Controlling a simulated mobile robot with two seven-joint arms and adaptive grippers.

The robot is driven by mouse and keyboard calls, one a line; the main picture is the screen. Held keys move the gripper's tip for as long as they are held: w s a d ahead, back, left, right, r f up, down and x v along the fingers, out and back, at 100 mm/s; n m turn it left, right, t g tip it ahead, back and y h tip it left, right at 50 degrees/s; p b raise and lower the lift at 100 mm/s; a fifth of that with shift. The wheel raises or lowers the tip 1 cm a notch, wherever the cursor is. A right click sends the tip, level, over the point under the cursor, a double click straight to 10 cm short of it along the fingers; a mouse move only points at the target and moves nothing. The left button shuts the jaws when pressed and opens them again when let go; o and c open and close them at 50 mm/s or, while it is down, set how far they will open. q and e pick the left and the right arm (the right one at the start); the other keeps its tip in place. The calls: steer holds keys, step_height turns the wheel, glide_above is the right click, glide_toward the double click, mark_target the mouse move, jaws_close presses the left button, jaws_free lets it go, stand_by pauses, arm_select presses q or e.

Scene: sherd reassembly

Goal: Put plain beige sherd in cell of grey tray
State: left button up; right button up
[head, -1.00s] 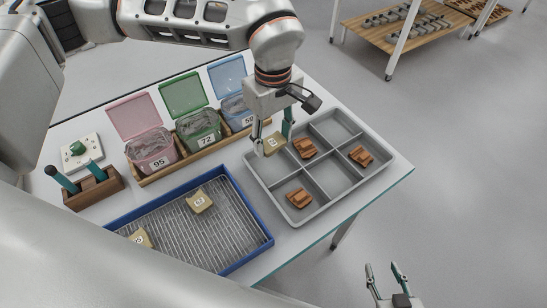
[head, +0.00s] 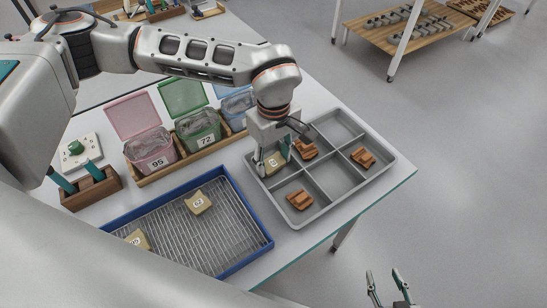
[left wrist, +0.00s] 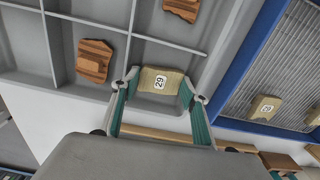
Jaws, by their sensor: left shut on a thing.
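My left gripper (head: 273,160) is shut on a plain beige sherd (head: 273,163) with a number label. The sherd is low in the left corner cell of the grey tray (head: 345,203); I cannot tell if it touches the floor. In the left wrist view the sherd (left wrist: 160,92) sits between both fingers of the gripper (left wrist: 158,95), label facing the camera. Two other beige sherds, a middle one (head: 198,202) and a front one (head: 137,240), lie in the blue-rimmed rack tray (head: 258,218). My right gripper (head: 388,290) is open and empty, off the table.
Striped brown sherds (head: 300,200), (head: 363,158), (head: 306,149) occupy other cells of the grey tray. Pink (head: 150,150), green (head: 199,130) and blue lidded bins stand in a wooden holder behind. A wooden block with teal-handled tools (head: 92,188) is at left.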

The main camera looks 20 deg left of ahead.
mark_target(273, 163)
arm_select(q)
steer(key=o, duration=0.8)
steer(key=shift+f, duration=0.15)
step_height(273, 163, up, 12)
steer(key=p, duration=0.1)
steer(key=shift+r, duration=0.2)
